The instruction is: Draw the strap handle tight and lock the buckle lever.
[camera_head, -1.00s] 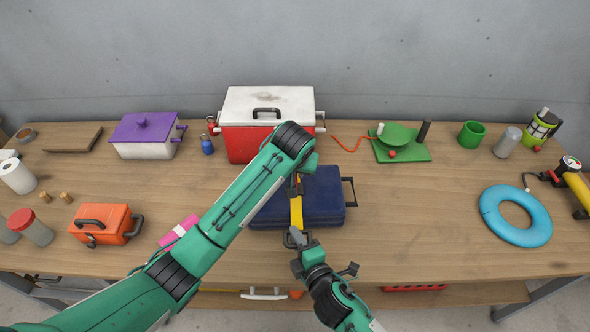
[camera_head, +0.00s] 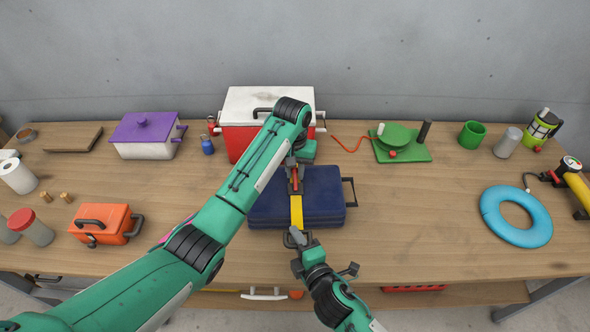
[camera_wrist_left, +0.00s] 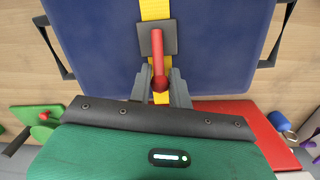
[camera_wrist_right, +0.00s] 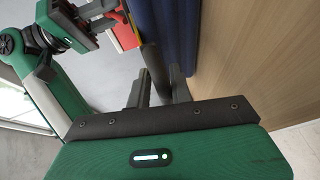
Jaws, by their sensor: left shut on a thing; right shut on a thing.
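A dark blue case (camera_head: 325,205) lies on the workbench with a yellow strap (camera_head: 296,212) over its middle. A dark buckle plate (camera_wrist_left: 143,38) with a red lever (camera_wrist_left: 157,50) sits on the strap. In the left wrist view the lever stands up toward the camera. My left gripper (camera_head: 296,180) is shut on the lever; its fingers (camera_wrist_left: 160,88) flank the lever's end. My right gripper (camera_head: 295,239) is shut on the dark strap handle (camera_wrist_right: 153,68) at the case's front edge. Part of the handle is hidden between the fingers.
A red and white cooler (camera_head: 240,140) stands close behind the case, partly behind my left arm. An orange toolbox (camera_head: 105,224) is at left and a blue ring (camera_head: 490,212) at right.

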